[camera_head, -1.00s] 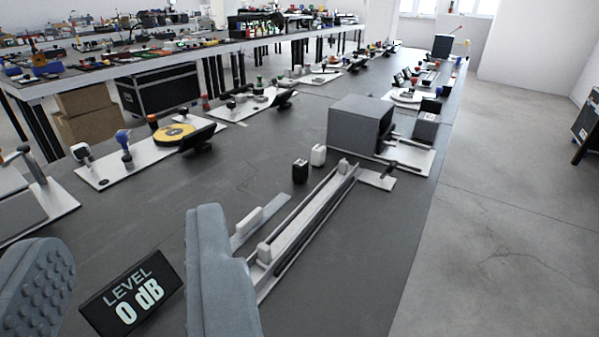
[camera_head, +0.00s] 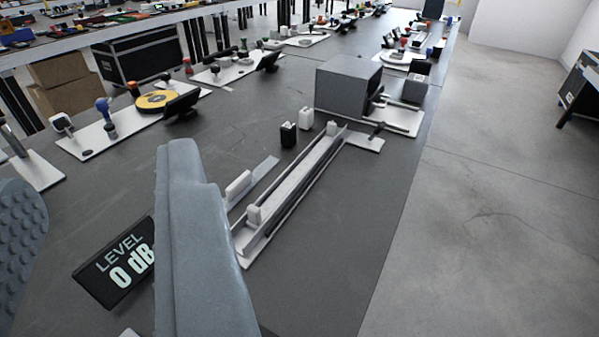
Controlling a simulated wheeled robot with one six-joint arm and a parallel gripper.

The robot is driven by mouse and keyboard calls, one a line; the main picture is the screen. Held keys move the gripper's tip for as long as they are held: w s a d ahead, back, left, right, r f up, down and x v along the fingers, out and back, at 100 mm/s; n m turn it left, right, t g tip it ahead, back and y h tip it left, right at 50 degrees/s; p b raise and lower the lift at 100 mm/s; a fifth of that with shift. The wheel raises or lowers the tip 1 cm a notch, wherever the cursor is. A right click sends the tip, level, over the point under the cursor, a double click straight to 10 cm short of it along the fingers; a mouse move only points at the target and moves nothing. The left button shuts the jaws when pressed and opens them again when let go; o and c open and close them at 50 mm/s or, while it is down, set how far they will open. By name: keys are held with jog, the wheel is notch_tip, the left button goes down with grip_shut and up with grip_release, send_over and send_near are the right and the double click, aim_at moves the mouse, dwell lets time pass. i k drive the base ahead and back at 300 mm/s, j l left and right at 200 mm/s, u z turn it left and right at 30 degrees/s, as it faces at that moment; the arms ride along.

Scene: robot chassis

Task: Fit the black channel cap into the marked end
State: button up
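A black cap (camera_head: 288,134) stands upright on the dark table, just left of the far end of a long light channel (camera_head: 290,190). A white cap (camera_head: 306,118) stands right behind it. A small light block (camera_head: 253,215) sits in the channel's near end. I cannot make out which end is marked. My gripper (camera_head: 105,240) shows as two grey fingers at the lower left, wide apart with nothing between them. It is open and well short of the black cap.
A sign reading "LEVEL 0 dB" (camera_head: 118,262) stands beyond the fingers. A light strip with a white block (camera_head: 238,186) lies left of the channel. A grey box (camera_head: 347,88) stands behind it. The table's right edge borders open floor.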

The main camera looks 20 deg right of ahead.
aim_at(245, 237)
jog(key=i+l+z, duration=0.25)
jog(key=i+l, duration=0.15)
jog(key=l, duration=0.15)
jog(key=i+l+z, duration=0.2)
jog(key=i+l, duration=0.25)
jog(key=l, duration=0.1)
